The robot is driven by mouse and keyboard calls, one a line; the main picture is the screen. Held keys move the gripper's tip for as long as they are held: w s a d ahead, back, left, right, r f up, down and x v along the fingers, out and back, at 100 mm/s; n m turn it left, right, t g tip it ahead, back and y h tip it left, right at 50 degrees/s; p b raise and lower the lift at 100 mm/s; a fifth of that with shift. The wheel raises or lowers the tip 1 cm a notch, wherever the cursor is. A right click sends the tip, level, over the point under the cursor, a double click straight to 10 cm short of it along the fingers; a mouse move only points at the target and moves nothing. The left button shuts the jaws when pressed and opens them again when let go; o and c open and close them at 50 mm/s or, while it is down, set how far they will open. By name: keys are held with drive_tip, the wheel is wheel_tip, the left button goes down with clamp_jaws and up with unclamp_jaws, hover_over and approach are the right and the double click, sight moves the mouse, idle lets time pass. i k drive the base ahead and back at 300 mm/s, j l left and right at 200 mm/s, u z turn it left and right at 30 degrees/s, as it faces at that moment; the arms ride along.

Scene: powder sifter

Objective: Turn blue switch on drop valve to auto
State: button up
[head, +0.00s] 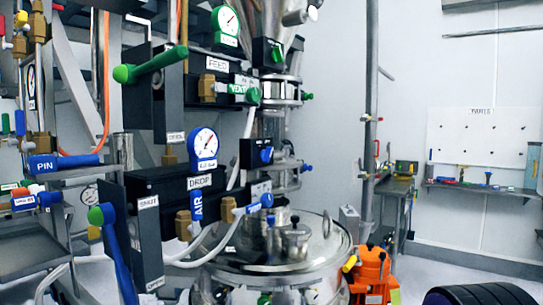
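The drop valve is a black block (160,190) with a round gauge (204,143) above a "DROP" label (199,183). A blue lever (122,262) with a green end hangs down at its left, near a "SHUT" label (148,202). A small black box (250,150) behind it, to the right of the gauge, carries a blue switch (266,155). The switch's setting and any auto marking are too small to read. A blue "AIR" valve handle (262,203) is below it. My gripper is not in view.
The feed valve with a green lever (150,64) and a green knob (277,53) is above. A steel vessel lid (280,250) lies below. Pipes and a "PIN" handle (63,162) crowd the left. An orange object (372,268) stands right of the vessel.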

sight(266, 155)
drive_tip(key=i+j, duration=0.15)
drive_tip(key=j, duration=0.2)
drive_tip(key=i+j+z, duration=0.15)
drive_tip(key=j, duration=0.2)
drive_tip(key=i+j+z, duration=0.1)
drive_tip(key=j, duration=0.25)
drive_tip(key=i+j+z, duration=0.1)
drive_tip(key=i+j, duration=0.2)
